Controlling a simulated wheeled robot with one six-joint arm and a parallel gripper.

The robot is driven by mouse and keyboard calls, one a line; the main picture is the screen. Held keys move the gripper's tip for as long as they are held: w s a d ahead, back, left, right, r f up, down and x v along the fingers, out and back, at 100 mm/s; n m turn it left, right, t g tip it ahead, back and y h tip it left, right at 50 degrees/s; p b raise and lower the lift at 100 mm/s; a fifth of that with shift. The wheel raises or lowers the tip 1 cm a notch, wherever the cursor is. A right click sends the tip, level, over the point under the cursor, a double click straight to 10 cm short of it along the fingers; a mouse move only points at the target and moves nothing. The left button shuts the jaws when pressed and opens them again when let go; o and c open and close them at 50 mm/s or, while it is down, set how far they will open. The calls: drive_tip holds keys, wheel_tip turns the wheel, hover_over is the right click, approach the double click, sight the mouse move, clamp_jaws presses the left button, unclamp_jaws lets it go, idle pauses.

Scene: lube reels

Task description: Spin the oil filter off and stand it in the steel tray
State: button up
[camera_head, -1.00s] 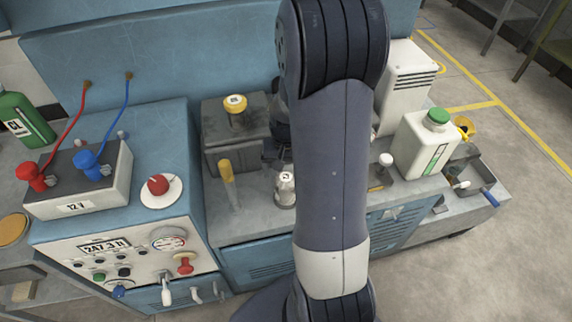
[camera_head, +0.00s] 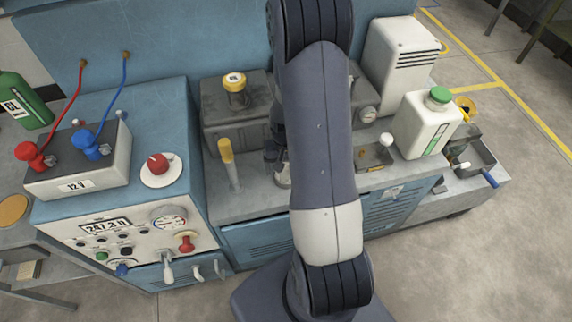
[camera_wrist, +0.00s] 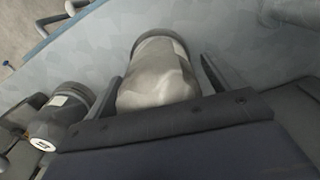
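A pale grey canister with a dark rim (camera_wrist: 162,70), which looks like the oil filter, lies between the two fingers of my gripper (camera_wrist: 165,82) in the wrist view. The fingers stand on either side of it, with a gap visible on the right; contact on the left is unclear. In the head view my arm hides most of the gripper, and only part of a pale canister (camera_head: 283,180) shows beside it on the bench. A grey metal tray (camera_head: 488,150) with a blue handle sits at the bench's right end and looks like the steel tray.
A second, labelled canister (camera_wrist: 62,120) is close to the left finger in the wrist view. A yellow-topped tube (camera_head: 229,165) and dark block (camera_head: 225,130) stand left of my arm. A white jug with a green cap (camera_head: 428,125) stands near the tray.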

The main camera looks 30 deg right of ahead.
drive_tip(key=c, duration=1.1)
drive_tip(key=shift+n, duration=0.9)
drive_tip(key=shift+c, duration=0.3)
drive_tip(key=shift+r+p, duration=2.4)
drive_tip(key=shift+r, duration=1.4)
